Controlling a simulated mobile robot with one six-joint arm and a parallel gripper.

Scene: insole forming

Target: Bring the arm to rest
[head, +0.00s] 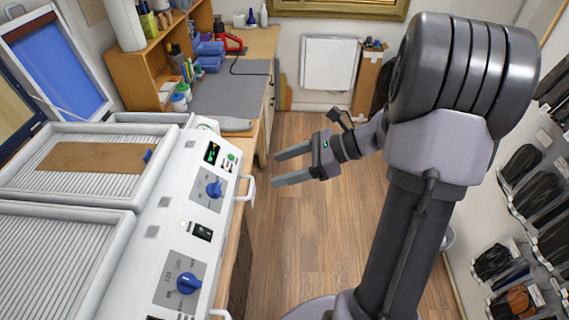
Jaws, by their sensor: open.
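My gripper (284,166) is in the middle of the head view, above the wooden floor. Its two grey fingers point left and stand apart, with nothing between them. The fingertips are apart from the white machine's front edge and its handle. My arm rises at the right of the view and is bent, with the wrist held out to the left.
A white machine (172,222) with blue knobs and ribbed trays fills the left side. A brown sheet (92,157) lies on one tray. A workbench (257,46) with tools stands behind. Racks of dark items (524,162) line the right wall. The wooden floor (307,232) between is clear.

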